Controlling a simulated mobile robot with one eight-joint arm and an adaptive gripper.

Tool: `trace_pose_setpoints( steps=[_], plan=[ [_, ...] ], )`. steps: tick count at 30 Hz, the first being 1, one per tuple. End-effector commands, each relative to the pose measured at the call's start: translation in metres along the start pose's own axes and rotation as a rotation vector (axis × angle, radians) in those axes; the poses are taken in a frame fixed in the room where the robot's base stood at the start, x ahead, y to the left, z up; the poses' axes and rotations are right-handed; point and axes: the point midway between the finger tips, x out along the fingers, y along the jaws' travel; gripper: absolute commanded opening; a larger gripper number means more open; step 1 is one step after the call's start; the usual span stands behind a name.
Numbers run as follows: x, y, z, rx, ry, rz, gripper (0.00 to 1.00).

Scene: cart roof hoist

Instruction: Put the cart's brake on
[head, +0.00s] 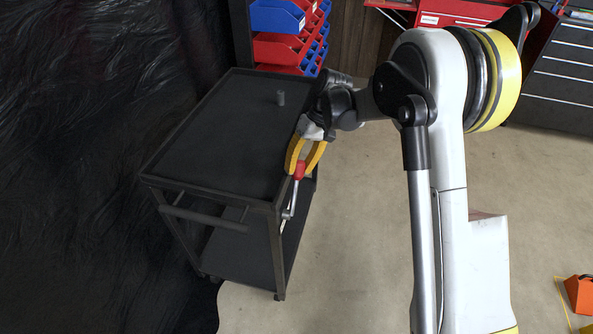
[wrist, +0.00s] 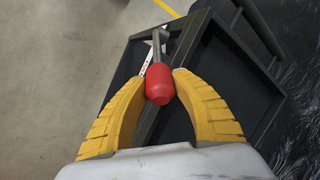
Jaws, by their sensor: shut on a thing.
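The dark grey cart (head: 215,142) stands left of centre in the head view, with a push handle on its near end. Its brake lever has a red knob (head: 299,170) and a metal shaft, at the cart's right side near the front corner post. My gripper (head: 301,163) has yellow fingers shut on the red knob. In the wrist view, the fingertips of my gripper (wrist: 160,78) press on both sides of the red knob (wrist: 160,86). The shaft (wrist: 158,45) runs away from it toward a pale plate with dark marks. The lever's lower end is hard to make out.
Shelves with red and blue bins (head: 290,45) stand behind the cart. Black plastic sheeting (head: 80,150) hangs at the left. An orange object (head: 579,294) lies at lower right. The floor (head: 360,240) right of the cart is clear.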

Motion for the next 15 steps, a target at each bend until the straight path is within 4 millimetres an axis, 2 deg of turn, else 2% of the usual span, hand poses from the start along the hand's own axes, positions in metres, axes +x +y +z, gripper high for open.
trace_pose_setpoints(
  steps=[15],
  plan=[
    [0.0035, 0.0066, -0.0051, 0.017, -0.042, -0.037, 0.00]
  ],
)
